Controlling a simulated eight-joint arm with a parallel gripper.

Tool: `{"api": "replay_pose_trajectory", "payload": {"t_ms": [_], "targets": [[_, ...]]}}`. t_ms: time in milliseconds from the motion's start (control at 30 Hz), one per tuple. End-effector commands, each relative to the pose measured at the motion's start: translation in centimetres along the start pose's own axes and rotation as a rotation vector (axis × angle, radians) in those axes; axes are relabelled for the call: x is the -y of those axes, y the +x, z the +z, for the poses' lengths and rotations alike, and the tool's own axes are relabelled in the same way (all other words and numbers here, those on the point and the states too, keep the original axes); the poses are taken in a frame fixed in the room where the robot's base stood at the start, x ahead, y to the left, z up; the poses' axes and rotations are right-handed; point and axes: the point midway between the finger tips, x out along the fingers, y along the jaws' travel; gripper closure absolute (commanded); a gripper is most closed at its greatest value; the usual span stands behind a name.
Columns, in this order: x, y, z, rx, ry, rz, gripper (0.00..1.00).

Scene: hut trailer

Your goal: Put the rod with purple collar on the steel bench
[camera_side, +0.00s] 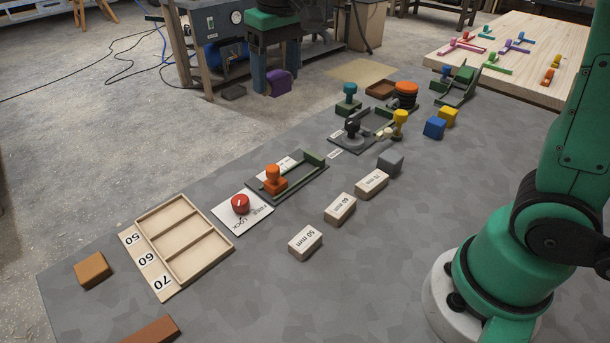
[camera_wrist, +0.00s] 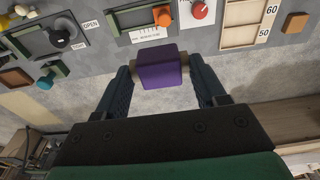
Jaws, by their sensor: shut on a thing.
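My gripper (camera_side: 270,78) points down near the top of the side view, at the far long edge of the steel bench (camera_side: 420,235). It is shut on the rod with the purple collar (camera_side: 281,84). In the wrist view the blocky purple collar (camera_wrist: 161,72) sits between the two dark blue fingers, with pale rod ends showing at the fingertips. The rod is held in the air. Behind it in the wrist view are bare floor and the bench edge. Its exact height above the bench is hard to tell.
A pale board (camera_side: 575,40) holds coloured rods. The bench's near middle is clear.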

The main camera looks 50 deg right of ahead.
Motion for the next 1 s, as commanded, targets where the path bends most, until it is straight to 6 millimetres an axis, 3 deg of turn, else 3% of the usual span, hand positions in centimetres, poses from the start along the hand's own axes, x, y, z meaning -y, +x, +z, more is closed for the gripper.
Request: {"api": "replay_pose_trajectory", "payload": {"t_ms": [33, 200, 400, 567, 667, 1000], "targets": [[2.5, -0.1, 1.0, 0.002, -0.016, -0.002, 0.85], [9.2, -0.5, 5.0, 0.002, -0.016, -0.001, 0.85], [13.8, -0.8, 9.4, -0.004, -0.009, 0.001, 0.85], [15.0, -0.6, 11.0, -0.006, -0.002, 0.0, 0.85], [15.2, 0.6, 11.3, -0.006, 0.0, 0.0, 0.85], [15.1, 8.1, 12.2, -0.006, 0.001, 0.0, 0.85]]}}
